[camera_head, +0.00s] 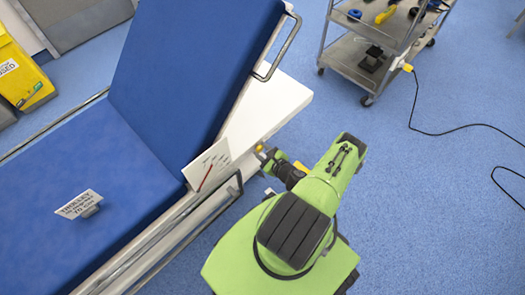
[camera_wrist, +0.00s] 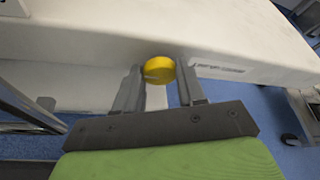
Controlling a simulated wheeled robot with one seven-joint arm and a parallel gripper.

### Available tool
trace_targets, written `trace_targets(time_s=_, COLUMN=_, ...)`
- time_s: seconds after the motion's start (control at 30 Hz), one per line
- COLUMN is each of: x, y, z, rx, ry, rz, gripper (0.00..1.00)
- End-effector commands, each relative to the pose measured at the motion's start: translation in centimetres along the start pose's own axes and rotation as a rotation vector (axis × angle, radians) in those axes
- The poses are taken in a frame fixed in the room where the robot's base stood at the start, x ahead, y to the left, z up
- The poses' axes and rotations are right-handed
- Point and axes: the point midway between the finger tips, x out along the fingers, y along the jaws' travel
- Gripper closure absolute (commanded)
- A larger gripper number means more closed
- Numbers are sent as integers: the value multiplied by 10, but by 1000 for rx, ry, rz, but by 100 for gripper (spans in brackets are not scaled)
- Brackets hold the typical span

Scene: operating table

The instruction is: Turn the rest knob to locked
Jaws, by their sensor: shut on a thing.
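The yellow rest knob (camera_wrist: 158,69) sits on the pale side face of the operating table, in the middle of the wrist view. My gripper (camera_wrist: 160,74) has one grey finger on each side of the knob and is shut on it. In the head view my gripper (camera_head: 264,153) reaches the table's side from the right, and the knob is small and hard to make out there. A white card with a red pointer (camera_head: 207,170) stands by the hinge of the raised backrest; its markings are too small to read.
The blue operating table (camera_head: 70,165) fills the left, its backrest (camera_head: 190,65) raised. A metal side rail (camera_head: 278,55) runs along the backrest. A small sign (camera_head: 82,205) stands on the seat. A cart (camera_head: 350,55) stands at the back right, with a black cable (camera_head: 450,132) on the floor.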

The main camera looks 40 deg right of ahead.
Motion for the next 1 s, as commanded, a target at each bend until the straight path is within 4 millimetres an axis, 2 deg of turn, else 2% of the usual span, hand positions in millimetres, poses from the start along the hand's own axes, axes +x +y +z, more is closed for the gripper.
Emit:
trace_targets(time_s=0.37, x=0, y=-2, z=0, rx=148, ry=-1, rz=61, gripper=91)
trace_targets(time_s=1.0, x=1, y=-7, z=-2, rx=699, ry=-2, rz=288, gripper=91)
